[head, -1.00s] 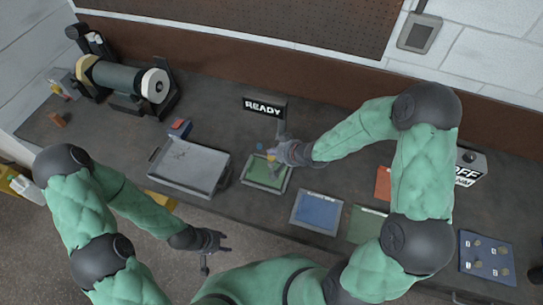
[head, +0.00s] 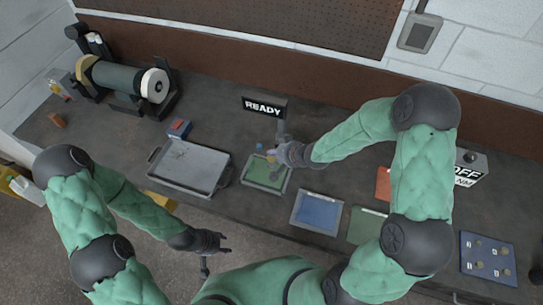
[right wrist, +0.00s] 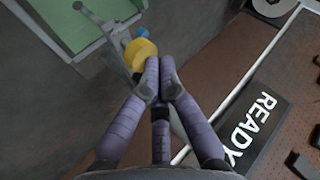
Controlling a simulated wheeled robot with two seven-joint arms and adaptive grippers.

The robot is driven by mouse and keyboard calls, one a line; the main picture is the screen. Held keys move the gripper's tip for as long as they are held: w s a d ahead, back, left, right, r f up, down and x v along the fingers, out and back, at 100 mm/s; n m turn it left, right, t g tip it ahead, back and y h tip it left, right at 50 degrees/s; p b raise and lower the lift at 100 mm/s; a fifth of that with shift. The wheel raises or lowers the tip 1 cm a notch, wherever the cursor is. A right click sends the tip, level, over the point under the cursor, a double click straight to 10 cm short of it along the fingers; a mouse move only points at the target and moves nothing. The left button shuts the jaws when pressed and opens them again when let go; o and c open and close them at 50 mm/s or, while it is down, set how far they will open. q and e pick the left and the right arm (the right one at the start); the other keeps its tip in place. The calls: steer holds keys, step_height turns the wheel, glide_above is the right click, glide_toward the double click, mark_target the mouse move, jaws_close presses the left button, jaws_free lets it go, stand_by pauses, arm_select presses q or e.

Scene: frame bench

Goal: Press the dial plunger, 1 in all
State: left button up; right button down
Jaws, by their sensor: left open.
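A yellow round piece (right wrist: 140,52) and a blue cap (right wrist: 143,32) sit on a grey stand beside a green pad in the right wrist view; I take this to be the dial and its plunger. The blue cap (head: 259,146) is small in the head view. My right gripper (right wrist: 162,72) has its fingers together, with the tips at the lower right edge of the yellow piece; I cannot tell whether they touch. It also shows in the head view (head: 278,155). My left gripper (head: 226,243) is open and empty, in front of the bench.
A READY sign (head: 264,107) stands behind the stand. The green pad tray (head: 264,173), a grey tray (head: 188,167) and a blue pad (head: 319,211) lie along the bench. An OFF box (head: 470,165) stands at right, a roller machine (head: 120,78) at left.

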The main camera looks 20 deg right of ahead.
steer(key=shift+f+b, duration=0.65)
steer(key=shift+f, duration=0.3)
stand_by(0.9)
steer(key=shift+r, duration=0.1)
steer(key=shift+r+p, duration=1.6)
step_height(320, 180, up, 5)
steer(key=p, duration=0.4)
steer(key=shift+p, duration=0.35)
steer(key=shift+s+f, duration=0.1)
